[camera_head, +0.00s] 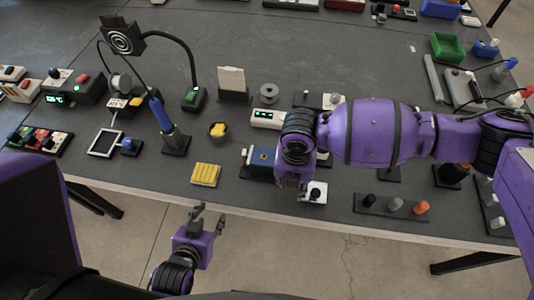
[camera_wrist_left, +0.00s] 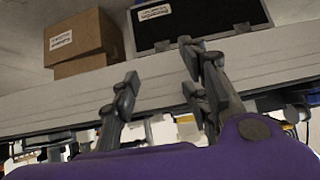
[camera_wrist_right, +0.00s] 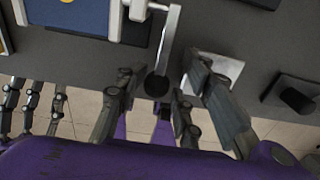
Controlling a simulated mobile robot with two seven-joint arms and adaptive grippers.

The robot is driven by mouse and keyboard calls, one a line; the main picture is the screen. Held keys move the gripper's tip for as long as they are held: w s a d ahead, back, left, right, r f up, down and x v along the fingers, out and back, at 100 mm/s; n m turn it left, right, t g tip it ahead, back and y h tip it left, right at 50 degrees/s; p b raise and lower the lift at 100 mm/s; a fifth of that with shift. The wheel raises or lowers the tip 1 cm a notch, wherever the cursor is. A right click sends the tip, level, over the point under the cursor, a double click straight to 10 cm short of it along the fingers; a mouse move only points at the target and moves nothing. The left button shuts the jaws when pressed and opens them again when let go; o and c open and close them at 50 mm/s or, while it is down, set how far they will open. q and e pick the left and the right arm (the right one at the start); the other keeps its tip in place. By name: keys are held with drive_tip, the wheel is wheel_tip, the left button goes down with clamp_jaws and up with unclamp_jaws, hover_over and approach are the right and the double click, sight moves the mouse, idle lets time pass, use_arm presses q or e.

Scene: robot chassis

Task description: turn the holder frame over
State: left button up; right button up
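A blue fixture (camera_head: 260,158) with a yellow round mark and white and grey metal parts lies near the table's front edge. In the right wrist view, the blue fixture (camera_wrist_right: 70,12) is at the upper left, and its grey bar (camera_wrist_right: 165,40) ends in a black knob (camera_wrist_right: 157,85). My right gripper (camera_head: 292,190) is over the front edge beside it, open, with the knob between its fingers; contact cannot be told. A square light-grey frame (camera_head: 91,152) lies flat further left. Which one is the holder frame is unclear. My left gripper (camera_head: 208,214) is open and empty, in front of the table.
A yellow ribbed block (camera_head: 206,174) lies left of the blue fixture. A white plate (camera_wrist_right: 215,67) is beside my right fingers. A strip with several pegs (camera_head: 392,206) lies to the right. A gooseneck stand (camera_head: 190,60) rises behind. Floor lies before the table.

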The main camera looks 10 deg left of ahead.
use_arm(q)
drive_tip(key=shift+w+r, duration=0.2)
drive_tip(key=shift+w, duration=0.05)
use_arm(e)
drive_tip(key=shift+a+r, duration=0.15)
use_arm(q)
drive_tip(key=shift+r, duration=0.1)
use_arm(e)
drive_tip(key=shift+r, duration=0.2)
use_arm(q)
drive_tip(key=shift+w+r+p, duration=0.15)
drive_tip(key=shift+w+p, duration=0.05)
drive_tip(key=shift+p, duration=0.25)
use_arm(e)
wheel_tip(320, 180, up, 2)
drive_tip(key=shift+r, duration=0.1)
use_arm(q)
drive_tip(key=shift+s+f, duration=0.15)
drive_tip(key=shift+f, duration=0.05)
use_arm(e)
drive_tip(key=shift+r, duration=2.2)
